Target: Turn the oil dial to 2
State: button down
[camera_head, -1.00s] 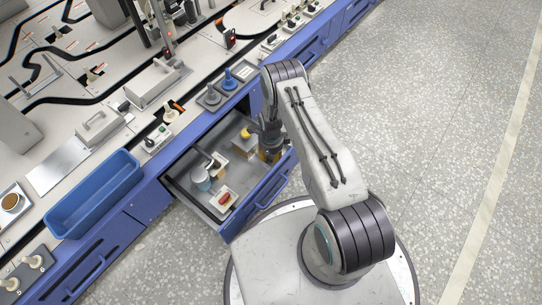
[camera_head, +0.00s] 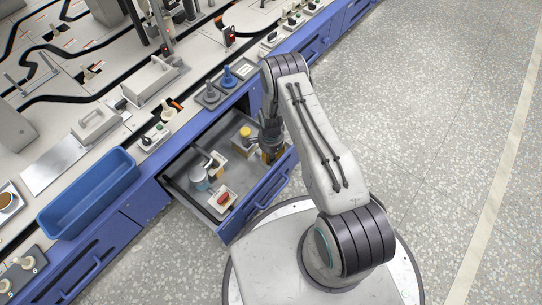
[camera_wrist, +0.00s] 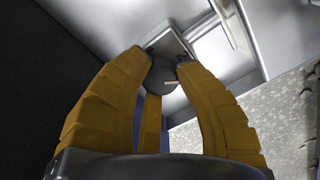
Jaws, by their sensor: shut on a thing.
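My gripper (camera_wrist: 165,72) reaches down into the open drawer (camera_head: 180,187). In the wrist view its yellow fingers are closed around a dark round knob (camera_wrist: 162,76) with a pale pointer towards the right.
The drawer also holds a yellow-topped item (camera_head: 245,131), a pale blue-grey cup (camera_head: 199,178) and a white tray with a red piece (camera_head: 224,198). The drawer walls are close around my gripper. A blue bin (camera_head: 88,194) stands on the bench; the floor right is clear.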

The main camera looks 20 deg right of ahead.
aim_at(271, 156)
jog(key=n+b, duration=0.1)
jog(key=n, duration=0.5)
jog(key=shift+s+f, duration=0.1)
jog(key=shift+s, duration=0.05)
jog(key=shift+n, duration=0.3)
dwell(0.4)
jog(key=c, duration=0.9)
grip_release()
jog(key=shift+o, duration=0.2)
notch_tip(271, 156, up, 12)
